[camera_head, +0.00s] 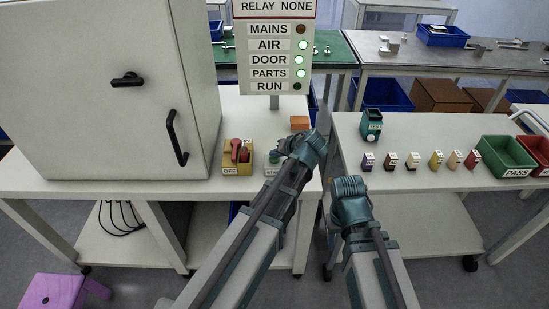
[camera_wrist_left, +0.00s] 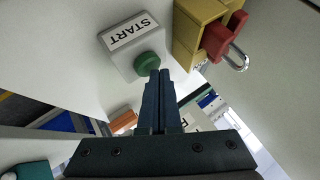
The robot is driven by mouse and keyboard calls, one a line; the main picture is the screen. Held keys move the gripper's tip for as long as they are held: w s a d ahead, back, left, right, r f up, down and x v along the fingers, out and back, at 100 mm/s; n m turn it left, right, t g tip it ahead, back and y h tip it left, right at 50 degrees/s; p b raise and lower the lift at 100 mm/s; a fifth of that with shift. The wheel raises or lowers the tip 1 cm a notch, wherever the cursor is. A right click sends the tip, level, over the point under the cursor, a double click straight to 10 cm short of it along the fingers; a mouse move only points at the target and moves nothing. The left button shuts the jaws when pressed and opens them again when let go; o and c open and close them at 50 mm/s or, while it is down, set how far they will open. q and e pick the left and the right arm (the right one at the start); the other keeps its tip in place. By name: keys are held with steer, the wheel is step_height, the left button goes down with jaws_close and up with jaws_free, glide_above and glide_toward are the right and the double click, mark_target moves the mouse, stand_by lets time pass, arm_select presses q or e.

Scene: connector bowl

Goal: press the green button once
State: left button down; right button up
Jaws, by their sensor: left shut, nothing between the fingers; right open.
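The green button (camera_wrist_left: 148,64) sits on a pale box marked START (camera_wrist_left: 128,40) in the left wrist view. In the head view the START box (camera_head: 272,161) stands on the left table, partly hidden by my left gripper. My left gripper (camera_wrist_left: 159,73) is shut and empty. Its fingertips appear at the edge of the button in the wrist view; I cannot tell whether they touch it. In the head view the left gripper (camera_head: 285,148) is just right of the box. My right gripper (camera_head: 348,185) is open, near the gap between the tables.
A yellow switch box with a red handle and padlock (camera_head: 238,155) stands left of the START box. A grey cabinet (camera_head: 110,90) is further left. An orange block (camera_head: 300,123) lies behind. The status panel (camera_head: 275,50) shows AIR, DOOR and PARTS lit green.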

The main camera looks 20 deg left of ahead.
mark_target(276, 160)
arm_select(q)
steer(key=shift+f, duration=0.2)
steer(key=shift+r, duration=0.1)
stand_by(0.4)
steer(key=shift+r+p, duration=0.75)
steer(key=shift+r, duration=0.1)
step_height(276, 160, up, 5)
steer(key=p, duration=0.5)
stand_by(0.6)
